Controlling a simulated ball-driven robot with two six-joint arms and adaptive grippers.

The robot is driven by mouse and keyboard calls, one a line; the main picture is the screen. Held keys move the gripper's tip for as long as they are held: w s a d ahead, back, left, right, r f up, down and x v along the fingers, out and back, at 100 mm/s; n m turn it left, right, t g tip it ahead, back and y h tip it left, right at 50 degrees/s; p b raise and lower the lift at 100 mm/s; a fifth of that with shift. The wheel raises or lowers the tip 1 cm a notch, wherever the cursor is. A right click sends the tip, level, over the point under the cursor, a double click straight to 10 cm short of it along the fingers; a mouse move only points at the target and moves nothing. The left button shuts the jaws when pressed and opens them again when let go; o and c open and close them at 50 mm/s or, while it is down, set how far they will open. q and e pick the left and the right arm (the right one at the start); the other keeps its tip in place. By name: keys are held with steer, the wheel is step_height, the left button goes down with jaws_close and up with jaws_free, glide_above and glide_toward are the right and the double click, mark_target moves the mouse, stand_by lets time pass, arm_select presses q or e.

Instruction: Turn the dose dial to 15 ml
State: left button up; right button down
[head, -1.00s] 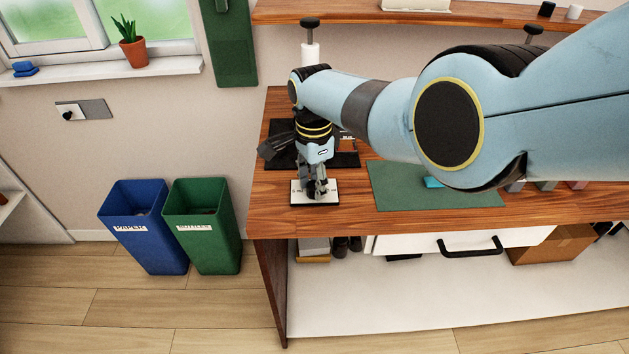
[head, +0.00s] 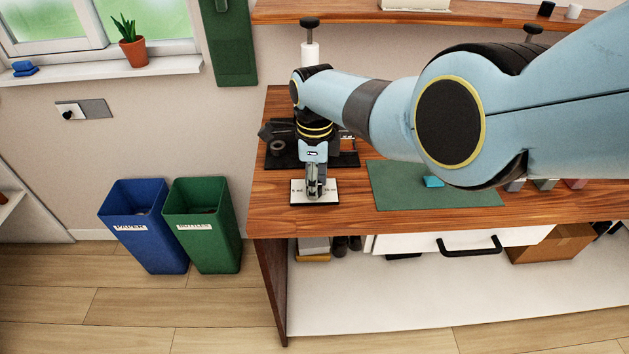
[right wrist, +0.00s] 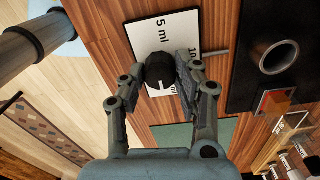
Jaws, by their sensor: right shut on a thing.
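The dose dial's white plate (head: 298,197) lies at the front left of the wooden table. In the right wrist view the plate (right wrist: 183,22) shows "5 ml", part of "10", and a third label whose number is hidden by the gripper. The black dial knob (right wrist: 158,67) carries a white mark, which points down the picture toward that hidden label. My right gripper (head: 315,196) is over the plate with its fingers pointing down. In the right wrist view it (right wrist: 166,72) is shut on the knob, one finger on each side. My left gripper is in neither view.
A black tray (head: 285,161) lies behind the dial, with a round cup opening (right wrist: 278,57) on it. A green mat (head: 390,190) with a teal block (head: 433,182) is to the right. Blue (head: 148,240) and green bins (head: 210,240) stand left of the table.

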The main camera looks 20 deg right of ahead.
stand_by(0.4)
steer(key=c, duration=0.9)
jaws_free()
steer(key=shift+c, duration=0.2)
step_height(320, 180, up, 12)
steer(key=shift+w, duration=0.15)
